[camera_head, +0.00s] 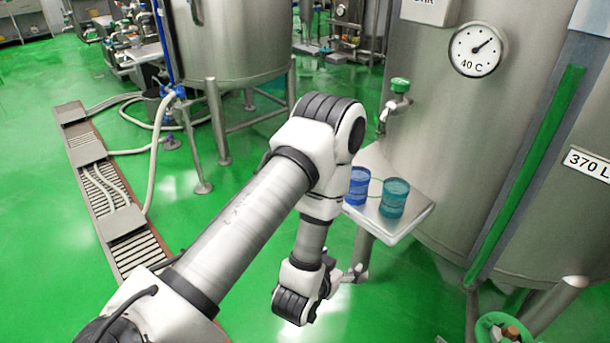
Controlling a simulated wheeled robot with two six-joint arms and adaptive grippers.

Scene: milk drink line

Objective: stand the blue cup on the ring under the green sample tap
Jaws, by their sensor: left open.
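The blue cup (359,184) stands upright on a small pale shelf (414,219) fixed to the tank's side, close beside my left arm. A teal cup (394,198) stands just right of it. The green-topped sample tap (399,88) sticks out of the tank above the shelf, its spout pointing down. A thin green curve (377,181) shows on the shelf behind the cups; I cannot tell whether it is the ring. My left gripper (355,273) is open and empty, below and in front of the shelf, apart from both cups. My right gripper is out of view.
The large steel tank (440,130) with a round dial (477,50) stands behind the shelf. A green vertical strip (530,170) runs down it at right. Green floor is open left of the shelf, with a drain grate (110,200).

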